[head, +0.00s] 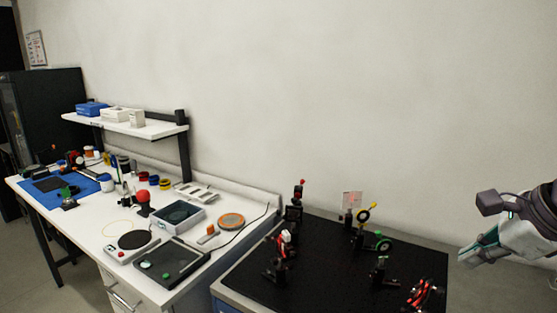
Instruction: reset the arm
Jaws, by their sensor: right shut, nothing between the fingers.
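My right gripper (470,256) shows at the right edge of the head view. It is shut and empty, held out in front of the wall, to the right of the black optical breadboard (335,290). It touches nothing that I can see. My left gripper is not in the view.
Several optical mounts stand on the breadboard, among them a clear plate (352,199) and a red-and-black part (420,294) near its right front. A white bench (90,225) at left holds trays, instruments and a blue mat (75,187). A shelf (135,127) rises behind it.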

